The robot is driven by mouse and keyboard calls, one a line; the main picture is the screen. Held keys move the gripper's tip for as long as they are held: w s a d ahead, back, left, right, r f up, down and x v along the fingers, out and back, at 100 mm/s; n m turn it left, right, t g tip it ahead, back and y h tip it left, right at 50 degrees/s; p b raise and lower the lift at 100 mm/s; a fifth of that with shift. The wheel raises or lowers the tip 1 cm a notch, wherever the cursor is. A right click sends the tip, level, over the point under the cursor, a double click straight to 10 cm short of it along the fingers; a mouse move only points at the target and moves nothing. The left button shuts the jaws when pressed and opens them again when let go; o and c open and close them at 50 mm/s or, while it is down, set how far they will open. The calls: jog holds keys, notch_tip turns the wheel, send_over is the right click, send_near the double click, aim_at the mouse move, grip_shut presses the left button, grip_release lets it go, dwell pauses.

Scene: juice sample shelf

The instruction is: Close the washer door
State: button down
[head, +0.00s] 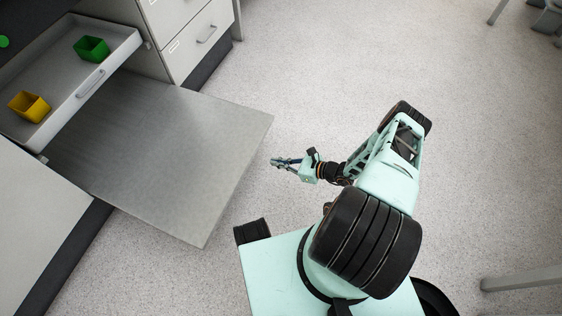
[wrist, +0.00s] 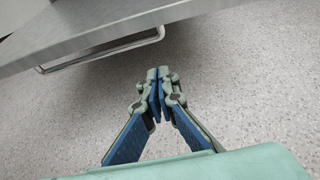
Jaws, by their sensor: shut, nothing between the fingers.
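The washer door (head: 165,150) is a flat grey metal panel, folded down and reaching out from the cabinet front on the left of the head view. In the wrist view, the door (wrist: 90,28) crosses the top left, with a bar handle (wrist: 105,50) on its underside. My gripper (head: 273,161) is just beyond the door's outer edge, to its right and apart from it in the head view. In the wrist view my gripper (wrist: 158,72) is shut and empty, its fingertips together over the floor. The washer's inside is hidden.
A pulled-out white drawer (head: 112,62) above the door's inner end holds a green bin (head: 92,49) and a yellow bin (head: 30,106). A cabinet with drawers (head: 190,55) stands behind. Speckled floor (head: 330,70) is clear behind and right of my arm. A table leg (head: 520,282) is at lower right.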

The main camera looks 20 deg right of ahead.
jog(key=b+x, duration=0.2)
jog(key=x, duration=0.4)
jog(key=shift+w+a+r, duration=0.1)
jog(key=shift+a+r, duration=0.05)
jog(key=shift+r, duration=1.85)
